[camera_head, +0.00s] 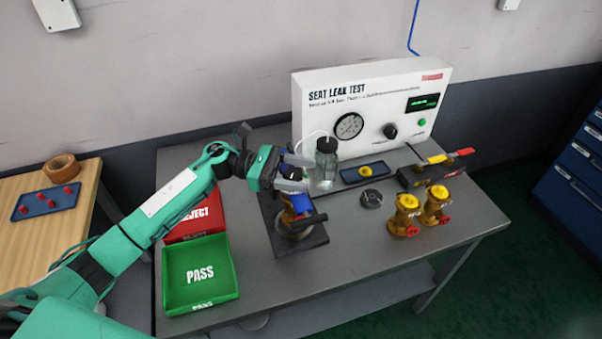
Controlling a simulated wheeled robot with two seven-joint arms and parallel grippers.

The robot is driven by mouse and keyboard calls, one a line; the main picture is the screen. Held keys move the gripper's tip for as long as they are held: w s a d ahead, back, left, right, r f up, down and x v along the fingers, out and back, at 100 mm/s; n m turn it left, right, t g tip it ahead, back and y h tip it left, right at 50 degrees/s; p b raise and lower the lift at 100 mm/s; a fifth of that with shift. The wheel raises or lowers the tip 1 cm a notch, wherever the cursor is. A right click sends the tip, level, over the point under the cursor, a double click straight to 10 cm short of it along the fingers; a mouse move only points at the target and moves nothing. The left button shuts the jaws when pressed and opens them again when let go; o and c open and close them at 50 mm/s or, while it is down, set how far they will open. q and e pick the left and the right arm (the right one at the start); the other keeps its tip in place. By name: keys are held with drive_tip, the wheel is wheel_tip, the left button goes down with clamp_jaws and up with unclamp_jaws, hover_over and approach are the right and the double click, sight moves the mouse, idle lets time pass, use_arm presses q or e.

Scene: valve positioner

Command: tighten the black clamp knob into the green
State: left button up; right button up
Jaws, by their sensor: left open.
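My left gripper (300,172) reaches in from the left, open, with its grey fingers above the test fixture (313,241) and just left of a clear jar (325,170). The fixture is a dark base holding a brass-coloured valve body (288,222) with a blue part (301,203) on it. A black bar (308,220) crosses the front of the valve. My gripper and wrist hide much of the fixture's top. I cannot clearly make out the black clamp knob or a green mark on it. My right gripper is not in view.
The white seat leak test panel (370,105) stands behind, with a gauge (348,126) and dial knob (390,131). A green pass tray (200,274) and red reject tray (195,217) lie left. The table's front right is clear.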

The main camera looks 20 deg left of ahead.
use_arm(q)
drive_tip(key=a+b, duration=0.4)
drive_tip(key=a, duration=0.9)
drive_tip(key=shift+s+a+b, duration=0.2)
drive_tip(key=shift+s+b, duration=0.1)
drive_tip(key=shift+s, duration=0.05)
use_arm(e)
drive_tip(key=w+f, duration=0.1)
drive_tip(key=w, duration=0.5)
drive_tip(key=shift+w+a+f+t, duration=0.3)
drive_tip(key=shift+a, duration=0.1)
